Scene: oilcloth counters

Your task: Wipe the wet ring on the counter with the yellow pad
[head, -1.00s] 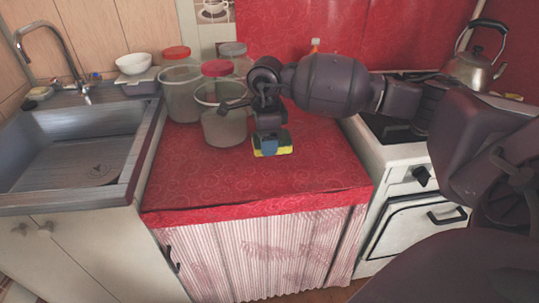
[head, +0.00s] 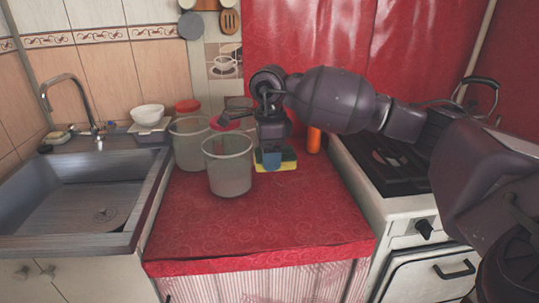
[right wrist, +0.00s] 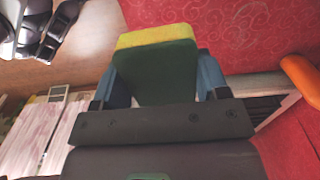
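The yellow pad (head: 289,157) has a green side, which shows together with its yellow edge in the right wrist view (right wrist: 157,38). My right gripper (head: 271,160) is shut on the pad, with blue fingertips (right wrist: 157,80) on its two sides. It holds the pad over the back part of the red counter (head: 255,225), right of the front clear jar. I cannot tell whether the pad touches the cloth. I cannot make out the wet ring on the patterned cloth. My left gripper is not in view.
Clear jars (head: 229,173) with red lids stand just left of the pad. An orange bottle (head: 314,140) stands close to its right. The sink (head: 85,205) is at left, the stove (head: 390,170) and kettle at right. The counter's front half is clear.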

